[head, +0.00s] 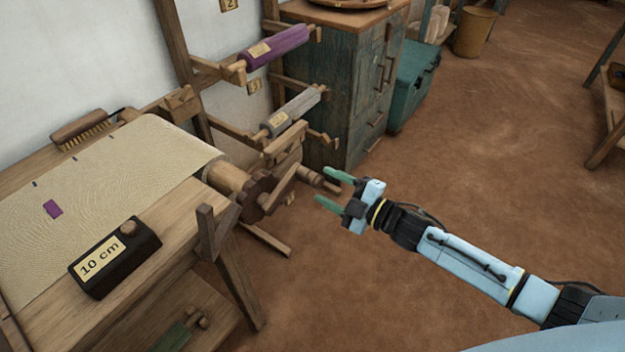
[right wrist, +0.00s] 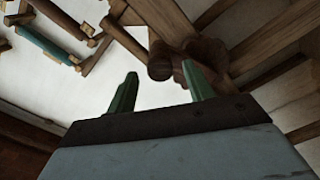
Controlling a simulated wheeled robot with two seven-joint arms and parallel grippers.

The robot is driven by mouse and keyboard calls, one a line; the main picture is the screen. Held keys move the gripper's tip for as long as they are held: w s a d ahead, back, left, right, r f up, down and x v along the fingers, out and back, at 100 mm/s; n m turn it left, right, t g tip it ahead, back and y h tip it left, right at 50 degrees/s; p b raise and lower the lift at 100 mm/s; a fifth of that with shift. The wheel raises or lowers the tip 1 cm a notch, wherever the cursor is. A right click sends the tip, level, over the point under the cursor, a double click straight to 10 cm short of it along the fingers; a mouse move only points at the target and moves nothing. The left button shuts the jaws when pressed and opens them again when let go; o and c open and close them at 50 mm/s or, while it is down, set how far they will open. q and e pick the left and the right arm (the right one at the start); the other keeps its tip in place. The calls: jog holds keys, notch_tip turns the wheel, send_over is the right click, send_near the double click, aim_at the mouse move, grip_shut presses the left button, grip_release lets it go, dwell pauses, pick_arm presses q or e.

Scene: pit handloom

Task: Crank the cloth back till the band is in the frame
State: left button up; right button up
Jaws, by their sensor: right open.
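The cream cloth (head: 105,190) lies over the wooden loom table and runs onto a roller (head: 228,176) at its right end. A wooden crank with a round handle (head: 312,177) sticks out from the roller's end; the handle also shows in the right wrist view (right wrist: 160,66). My right gripper (head: 328,188) is open and empty, just right of the handle and apart from it. Its green fingers show in the right wrist view (right wrist: 160,92). My left gripper is out of view. I see no clear frame around the patch.
A dark block labelled 10 cm (head: 115,257) stands on the table's front part. A brush (head: 82,130) lies at the back. Purple (head: 276,46) and grey (head: 291,111) rolls hang on a rack behind. A cabinet (head: 345,85) stands beyond.

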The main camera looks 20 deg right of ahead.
aim_at(312, 179)
jog(key=x, duration=0.5)
jog(key=shift+b, duration=0.35)
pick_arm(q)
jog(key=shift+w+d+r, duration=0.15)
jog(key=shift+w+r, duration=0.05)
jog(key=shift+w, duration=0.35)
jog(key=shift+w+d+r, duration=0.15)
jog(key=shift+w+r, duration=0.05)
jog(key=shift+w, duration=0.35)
pick_arm(e)
grip_shut()
